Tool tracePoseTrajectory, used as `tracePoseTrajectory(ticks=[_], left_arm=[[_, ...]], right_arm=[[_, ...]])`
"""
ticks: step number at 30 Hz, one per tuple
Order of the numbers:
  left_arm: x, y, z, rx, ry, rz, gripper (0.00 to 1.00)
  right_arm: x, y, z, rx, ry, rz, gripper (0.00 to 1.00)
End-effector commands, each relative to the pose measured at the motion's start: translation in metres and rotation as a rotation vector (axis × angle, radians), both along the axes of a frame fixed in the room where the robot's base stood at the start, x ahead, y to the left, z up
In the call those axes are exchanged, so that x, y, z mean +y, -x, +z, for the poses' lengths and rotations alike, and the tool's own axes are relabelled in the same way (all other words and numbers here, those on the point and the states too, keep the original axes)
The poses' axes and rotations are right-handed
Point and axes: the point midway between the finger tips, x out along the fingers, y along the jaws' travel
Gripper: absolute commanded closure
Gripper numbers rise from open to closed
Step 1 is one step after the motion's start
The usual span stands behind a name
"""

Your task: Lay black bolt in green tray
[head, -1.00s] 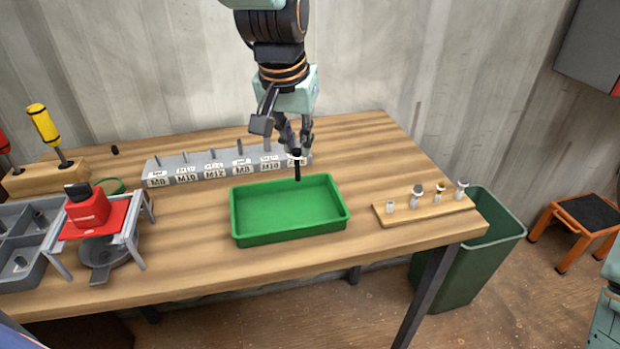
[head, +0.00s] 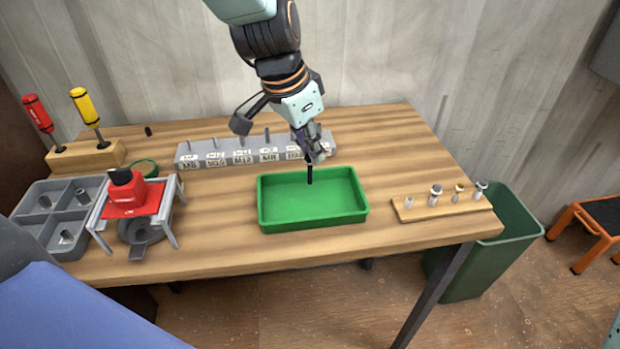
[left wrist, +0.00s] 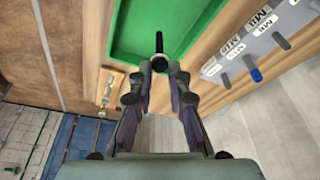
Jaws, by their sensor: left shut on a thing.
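The black bolt (head: 310,173) hangs upright from my left gripper (head: 311,157), which is shut on its upper end. In the head view it shows against the back wall of the green tray (head: 315,218), near the middle. In the left wrist view the bolt (left wrist: 159,46) sits between the fingertips of my left gripper (left wrist: 160,66), with the tray (left wrist: 124,30) beyond it. I cannot tell whether the bolt's lower end is inside the tray or just above it. My right gripper is not in view.
A labelled grey bolt rack (head: 228,158) stands behind the tray. A wooden strip with several fittings (head: 425,212) lies to the right. A red device on a stand (head: 130,195), a grey divided bin (head: 35,225) and a screwdriver block (head: 85,156) stand left.

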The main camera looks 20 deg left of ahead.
Motion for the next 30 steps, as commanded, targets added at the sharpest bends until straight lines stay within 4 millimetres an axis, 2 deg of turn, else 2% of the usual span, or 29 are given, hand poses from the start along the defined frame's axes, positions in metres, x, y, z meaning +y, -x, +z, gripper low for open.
tracePoseTrajectory(ticks=[1, 8, 15, 26, 27, 30], left_arm=[[0.000, 0.000, -0.009, 0.002, -0.001, 0.001, 1.00], [0.000, 0.000, -0.025, 0.001, 0.000, 0.002, 1.00], [0.000, -0.001, -0.054, 0.000, 0.000, 0.003, 1.00], [0.000, -0.001, -0.057, -0.002, 0.000, 0.002, 1.00], [0.000, -0.001, -0.057, -0.002, -0.001, 0.002, 0.81], [0.000, -0.001, -0.056, -0.001, 0.000, 0.002, 0.73]], right_arm=[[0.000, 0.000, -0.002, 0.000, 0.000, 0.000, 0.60], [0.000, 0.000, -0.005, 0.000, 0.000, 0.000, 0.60], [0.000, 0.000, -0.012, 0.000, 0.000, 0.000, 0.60], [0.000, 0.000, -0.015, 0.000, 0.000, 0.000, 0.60], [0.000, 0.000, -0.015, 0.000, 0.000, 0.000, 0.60], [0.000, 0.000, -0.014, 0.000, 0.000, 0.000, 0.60]])
